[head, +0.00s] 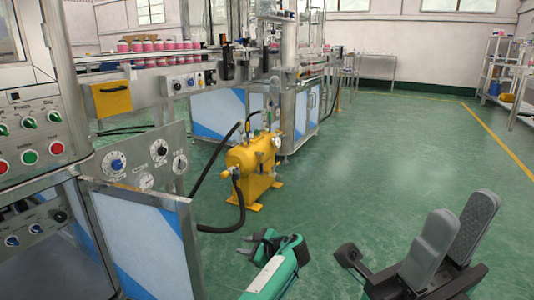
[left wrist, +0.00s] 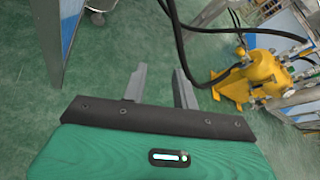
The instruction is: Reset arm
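My left gripper (head: 250,245) is at the lower middle of the head view, on the end of my green arm, over bare green floor. In the left wrist view its two grey fingers (left wrist: 160,88) stand apart with nothing between them, so it is open and empty. My right gripper (head: 462,207) is at the lower right of the head view. Its two grey padded fingers point up and stand apart with an empty gap. Neither gripper touches any object. Most of both arms is out of view.
A control panel (head: 125,160) with knobs and buttons stands close at the left. A yellow tank (head: 252,168) with black hoses stands on the floor beyond my left gripper. Pink and white cans (head: 150,48) line a conveyor behind. Shelving (head: 500,65) stands far right. The middle floor is clear.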

